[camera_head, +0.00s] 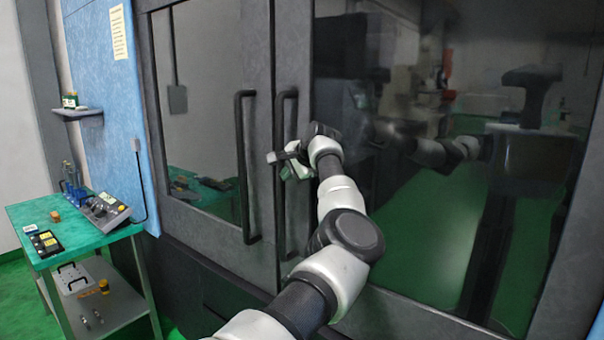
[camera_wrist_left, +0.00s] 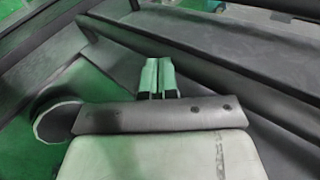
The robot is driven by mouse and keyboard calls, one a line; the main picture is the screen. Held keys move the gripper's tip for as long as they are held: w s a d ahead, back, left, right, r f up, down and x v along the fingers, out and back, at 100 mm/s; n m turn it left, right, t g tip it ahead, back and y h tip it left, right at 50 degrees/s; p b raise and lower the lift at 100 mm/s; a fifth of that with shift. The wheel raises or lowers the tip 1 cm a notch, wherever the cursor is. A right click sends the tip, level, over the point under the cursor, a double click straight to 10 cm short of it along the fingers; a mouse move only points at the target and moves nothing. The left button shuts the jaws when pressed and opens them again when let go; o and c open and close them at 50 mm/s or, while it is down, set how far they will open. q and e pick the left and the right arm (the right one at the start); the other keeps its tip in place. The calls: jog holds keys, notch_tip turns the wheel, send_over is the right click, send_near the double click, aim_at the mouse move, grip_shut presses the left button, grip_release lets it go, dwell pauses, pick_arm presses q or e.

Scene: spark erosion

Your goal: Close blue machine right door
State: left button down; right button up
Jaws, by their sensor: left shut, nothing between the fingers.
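The blue machine (camera_head: 102,40) has two dark grey sliding-type doors with large windows. The right door (camera_head: 296,30) stands edge to edge with the left door (camera_head: 215,225); I see no clear gap between them. Each has a tall black bar handle, the left handle (camera_head: 241,165) and the right handle (camera_head: 281,190). My left gripper (camera_head: 275,159) is shut and empty, in front of the right handle and partly covering it. Whether it touches the handle cannot be told. Its closed fingers also show in the left wrist view (camera_wrist_left: 158,68). My right gripper is out of view.
A green-topped cart (camera_head: 90,236) with a control box (camera_head: 104,211) and small tools stands at the left. A small shelf (camera_head: 78,114) is on the blue wall panel. The right door's window (camera_head: 440,230) reflects the room and my arm.

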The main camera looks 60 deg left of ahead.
pick_arm(q)
jog(key=shift+s+a+r, duration=0.2)
jog(key=shift+s+a, duration=0.15)
jog(key=shift+a, duration=0.4)
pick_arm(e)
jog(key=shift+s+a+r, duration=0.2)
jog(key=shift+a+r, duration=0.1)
pick_arm(q)
jog(key=shift+r, duration=0.1)
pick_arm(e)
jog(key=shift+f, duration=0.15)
